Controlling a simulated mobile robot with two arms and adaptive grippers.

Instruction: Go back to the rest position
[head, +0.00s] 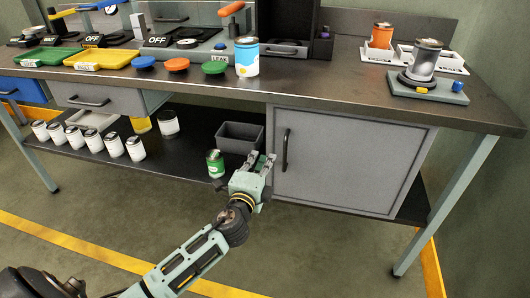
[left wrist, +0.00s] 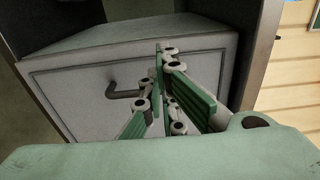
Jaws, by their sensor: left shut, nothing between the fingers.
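My left gripper (head: 261,160) is in front of the workbench, near the left edge of the grey cabinet door (head: 345,160). Its green fingers (left wrist: 162,80) are shut and empty, and they also fill the middle of the left wrist view. The door is closed, and its dark vertical handle (head: 286,152) is just right of the gripper. In the left wrist view a grey front with a dark handle (left wrist: 125,93) lies beyond the fingers. My right gripper is not in view.
A green can (head: 215,163) and a grey bin (head: 240,137) stand on the lower shelf close to the gripper. Several white cans stand farther left. A blue-and-white can (head: 247,57) is on the bench top (head: 320,90). The floor in front is clear.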

